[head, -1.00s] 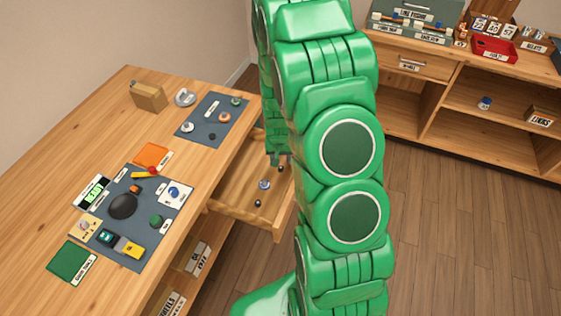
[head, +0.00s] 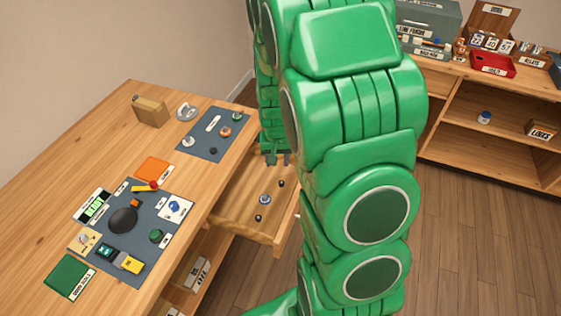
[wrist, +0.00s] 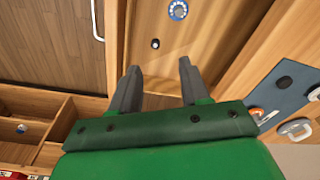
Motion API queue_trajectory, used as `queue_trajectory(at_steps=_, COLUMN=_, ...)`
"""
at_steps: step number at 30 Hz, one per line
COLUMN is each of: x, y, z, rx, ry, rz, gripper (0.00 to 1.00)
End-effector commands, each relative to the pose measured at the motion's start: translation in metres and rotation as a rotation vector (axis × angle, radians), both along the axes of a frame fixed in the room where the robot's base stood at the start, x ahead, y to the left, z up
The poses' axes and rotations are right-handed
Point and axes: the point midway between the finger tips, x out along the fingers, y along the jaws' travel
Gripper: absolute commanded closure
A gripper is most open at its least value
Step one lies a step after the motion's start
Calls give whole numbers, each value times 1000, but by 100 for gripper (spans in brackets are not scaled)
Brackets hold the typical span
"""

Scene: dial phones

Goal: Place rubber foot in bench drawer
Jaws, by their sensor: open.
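The bench drawer (head: 232,224) is pulled out from the workbench. Two small black round pieces that look like rubber feet lie in it, one (head: 281,183) near the gripper and another (head: 258,218) nearer the front. A blue-and-white round part (head: 264,199) lies between them. My gripper (head: 278,159) is open and empty, above the drawer's far part. In the wrist view, the open fingers (wrist: 157,68) point toward the drawer floor, with one black piece (wrist: 155,43) and the blue-and-white part (wrist: 178,10) beyond the tips, untouched.
The workbench (head: 60,190) holds a grey mat (head: 185,222) with phone parts and a second mat (head: 205,148), where another small dark piece (head: 213,151) lies. A shelf unit (head: 450,130) with boxes and a red tray (head: 492,66) stands at the right. Floor between is clear.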

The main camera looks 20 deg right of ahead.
Motion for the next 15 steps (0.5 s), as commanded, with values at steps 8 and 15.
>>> queue_trajectory(at_steps=8, x=-40, y=28, z=60, rx=20, ry=35, rz=69, gripper=54)
queue_trajectory(at_steps=15, x=-83, y=48, z=104, rx=35, ry=78, rz=129, gripper=54)
